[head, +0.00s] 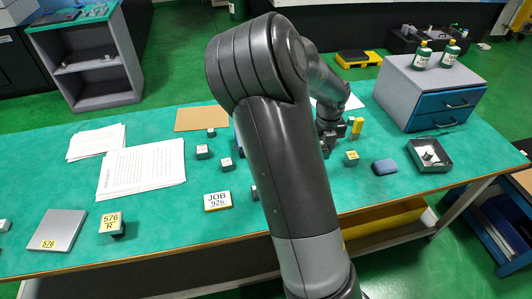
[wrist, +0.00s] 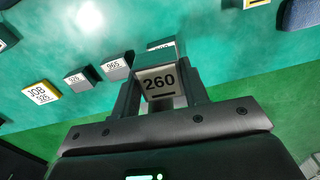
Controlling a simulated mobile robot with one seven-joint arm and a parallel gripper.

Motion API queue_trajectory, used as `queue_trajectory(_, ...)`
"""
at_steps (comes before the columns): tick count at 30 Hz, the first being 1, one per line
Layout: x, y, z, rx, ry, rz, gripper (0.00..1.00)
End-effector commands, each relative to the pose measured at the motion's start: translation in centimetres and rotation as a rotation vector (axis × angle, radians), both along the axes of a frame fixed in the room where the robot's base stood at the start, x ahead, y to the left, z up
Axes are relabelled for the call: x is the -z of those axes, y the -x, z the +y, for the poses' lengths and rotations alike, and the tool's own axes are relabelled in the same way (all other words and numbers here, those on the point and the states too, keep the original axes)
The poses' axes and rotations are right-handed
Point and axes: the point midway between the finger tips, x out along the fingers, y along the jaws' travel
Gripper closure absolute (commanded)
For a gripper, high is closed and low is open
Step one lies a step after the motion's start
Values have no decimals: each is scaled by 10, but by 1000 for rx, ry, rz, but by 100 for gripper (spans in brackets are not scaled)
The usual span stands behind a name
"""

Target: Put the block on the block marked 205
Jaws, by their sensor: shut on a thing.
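My gripper (wrist: 160,90) is shut on a block marked 260 (wrist: 158,82), with one finger on each side of it. In the head view my gripper (head: 327,145) is above the bench, right of my arm, and the held block is too small to make out. Just beyond the held block in the wrist view is a green block (wrist: 168,51) whose label is mostly hidden. Two more green blocks stand to its left, one marked 965 (wrist: 117,68) and one with a number too small to read (wrist: 77,82). I cannot tell which block is marked 205.
A yellow-labelled block (head: 351,158), a blue pad (head: 384,167) and a grey tray (head: 430,166) lie to the right. A drawer cabinet (head: 408,92) stands behind. Papers (head: 141,168) lie left.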

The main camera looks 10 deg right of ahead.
Motion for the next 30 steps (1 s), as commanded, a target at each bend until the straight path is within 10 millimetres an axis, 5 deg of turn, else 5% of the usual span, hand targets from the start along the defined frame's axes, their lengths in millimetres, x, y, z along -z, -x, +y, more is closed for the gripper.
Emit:
queue_trajectory(5,0,-9,16,-84,-9,8,100)
queue_trajectory(21,-26,-67,158,-751,-11,8,100)
queue_trajectory(30,-25,-78,195,-856,1,-1,100)
